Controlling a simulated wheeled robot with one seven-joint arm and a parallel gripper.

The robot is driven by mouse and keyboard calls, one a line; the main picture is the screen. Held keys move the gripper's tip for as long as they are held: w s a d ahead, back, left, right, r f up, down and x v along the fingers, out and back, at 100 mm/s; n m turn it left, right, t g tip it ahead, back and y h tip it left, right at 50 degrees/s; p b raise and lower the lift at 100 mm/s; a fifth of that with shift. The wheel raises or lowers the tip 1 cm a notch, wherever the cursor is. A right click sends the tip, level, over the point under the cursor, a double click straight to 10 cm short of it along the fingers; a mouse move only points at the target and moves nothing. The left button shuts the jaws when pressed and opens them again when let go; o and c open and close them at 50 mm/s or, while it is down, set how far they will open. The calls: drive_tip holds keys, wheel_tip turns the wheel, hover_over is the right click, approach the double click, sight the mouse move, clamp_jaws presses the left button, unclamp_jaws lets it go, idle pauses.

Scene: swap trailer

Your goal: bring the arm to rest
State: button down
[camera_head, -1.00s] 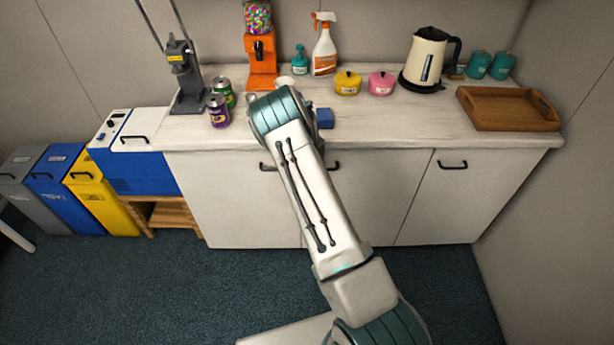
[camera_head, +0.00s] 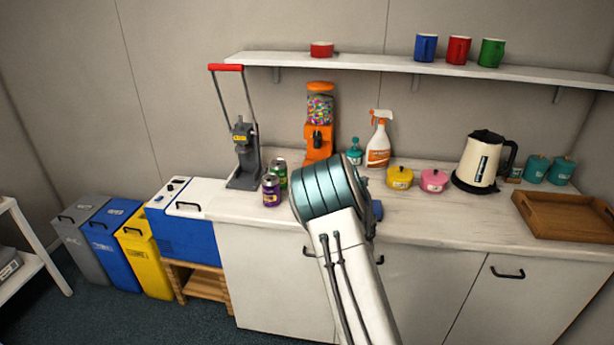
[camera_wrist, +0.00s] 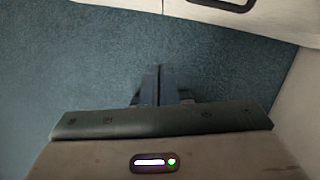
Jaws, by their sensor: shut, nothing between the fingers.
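My arm (camera_head: 345,255) rises from the bottom of the head view in front of the counter, with its teal joint (camera_head: 325,188) at the counter's front edge. My gripper is hidden behind the arm in the head view. In the wrist view my gripper (camera_wrist: 158,72) shows with its two fingers together and nothing between them. It points down over the blue-grey carpet (camera_wrist: 100,55), with a white cabinet edge at the top.
The counter (camera_head: 440,215) carries two cans (camera_head: 271,190), an orange candy dispenser (camera_head: 319,125), a spray bottle (camera_head: 378,145), a kettle (camera_head: 480,162) and a wooden tray (camera_head: 565,214). A shelf (camera_head: 390,64) with mugs hangs above. Bins (camera_head: 143,250) stand at the left.

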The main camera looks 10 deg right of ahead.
drive_tip(key=s+a+r+n+y, duration=0.2)
drive_tip(key=s+a+r+n, duration=0.2)
drive_tip(key=s+r+n, duration=0.55)
drive_tip(key=s+a+r+n+y, duration=0.1)
drive_tip(key=s+a+r+n, duration=0.2)
drive_tip(key=s+r+n, duration=0.55)
drive_tip(key=s+r+n+h, duration=0.1)
drive_tip(key=s+r+n, duration=0.3)
drive_tip(key=s+n, duration=0.3)
drive_tip(key=s+r+n+h, duration=0.1)
drive_tip(key=s+r+n, duration=0.4)
drive_tip(key=s+n, duration=0.3)
drive_tip(key=shift+d+r+n+t+h, duration=0.3)
drive_tip(key=shift+n+t+h, duration=0.1)
drive_tip(key=shift+n, duration=1.4)
drive_tip(key=shift+s, duration=0.1)
